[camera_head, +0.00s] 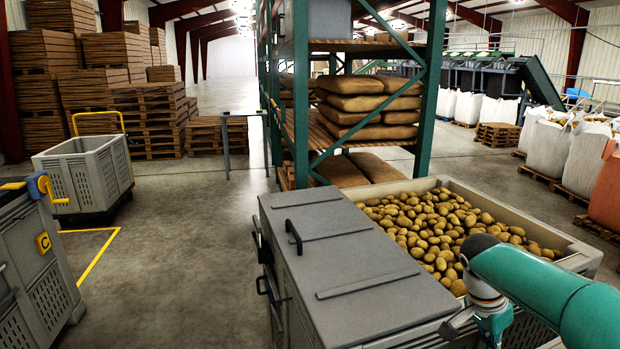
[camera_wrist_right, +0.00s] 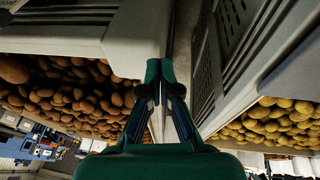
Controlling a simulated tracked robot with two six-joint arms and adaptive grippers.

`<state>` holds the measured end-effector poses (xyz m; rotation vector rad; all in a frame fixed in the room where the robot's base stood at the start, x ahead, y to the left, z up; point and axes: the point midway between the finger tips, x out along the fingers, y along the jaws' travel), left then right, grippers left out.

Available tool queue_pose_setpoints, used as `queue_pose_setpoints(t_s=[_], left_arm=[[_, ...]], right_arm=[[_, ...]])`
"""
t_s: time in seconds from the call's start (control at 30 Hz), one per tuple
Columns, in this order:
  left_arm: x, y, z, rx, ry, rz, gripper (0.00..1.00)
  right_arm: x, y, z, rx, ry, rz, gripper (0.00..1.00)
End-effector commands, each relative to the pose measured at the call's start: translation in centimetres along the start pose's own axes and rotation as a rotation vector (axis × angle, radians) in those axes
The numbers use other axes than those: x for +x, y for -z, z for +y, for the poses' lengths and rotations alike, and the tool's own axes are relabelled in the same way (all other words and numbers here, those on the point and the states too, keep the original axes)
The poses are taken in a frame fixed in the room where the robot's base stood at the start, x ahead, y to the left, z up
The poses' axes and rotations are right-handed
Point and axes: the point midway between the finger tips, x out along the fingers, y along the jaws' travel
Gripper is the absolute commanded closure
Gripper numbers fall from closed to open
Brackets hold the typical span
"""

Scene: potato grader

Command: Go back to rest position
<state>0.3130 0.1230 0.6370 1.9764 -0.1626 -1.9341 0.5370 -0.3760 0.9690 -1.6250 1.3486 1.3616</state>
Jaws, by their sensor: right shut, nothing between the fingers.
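My right arm comes in from the right edge in the head view, teal with a dark joint. Its gripper (camera_head: 452,328) hangs low beside the front right corner of the grey lidded box, partly cut off by the bottom edge. In the right wrist view the gripper (camera_wrist_right: 160,75) has its dark fingers together at the tips, with nothing held. It points into a narrow gap between two pale bin walls. My left arm and gripper are not in view.
The grey lidded box (camera_head: 345,260) stands close in front, against a bin (camera_head: 570,250) full of potatoes (camera_head: 440,230). A green rack (camera_head: 300,100) with sacks rises behind. A crate cart (camera_head: 85,170) stands left. The floor between is open.

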Motion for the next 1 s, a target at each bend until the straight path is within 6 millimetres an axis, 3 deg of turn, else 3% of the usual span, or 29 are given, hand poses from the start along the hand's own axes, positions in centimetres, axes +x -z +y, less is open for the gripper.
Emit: queue_pose_setpoints(t_s=[0.17,0.37,0.47,0.63,0.8,0.9,1.0], left_arm=[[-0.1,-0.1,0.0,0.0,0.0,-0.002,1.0],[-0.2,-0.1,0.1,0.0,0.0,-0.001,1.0],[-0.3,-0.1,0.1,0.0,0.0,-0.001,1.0],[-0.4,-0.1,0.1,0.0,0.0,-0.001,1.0],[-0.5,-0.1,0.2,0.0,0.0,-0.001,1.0],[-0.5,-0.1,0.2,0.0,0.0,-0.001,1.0],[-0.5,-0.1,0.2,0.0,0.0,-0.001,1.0]], right_arm=[[4.4,-3.5,0.5,-0.066,-0.085,-0.071,1.0],[10.9,-10.0,1.0,-0.204,-0.136,-0.2,1.0],[15.0,-15.3,2.1,-0.319,-0.139,-0.31,1.0],[20.9,-26.4,5.7,-0.529,-0.064,-0.536,1.0],[23.6,-36.7,10.8,-0.697,0.121,-0.706,1.0],[23.9,-40.0,12.7,-0.773,0.253,-0.705,1.0],[24.0,-40.9,13.0,-0.844,0.377,-0.629,1.0]])
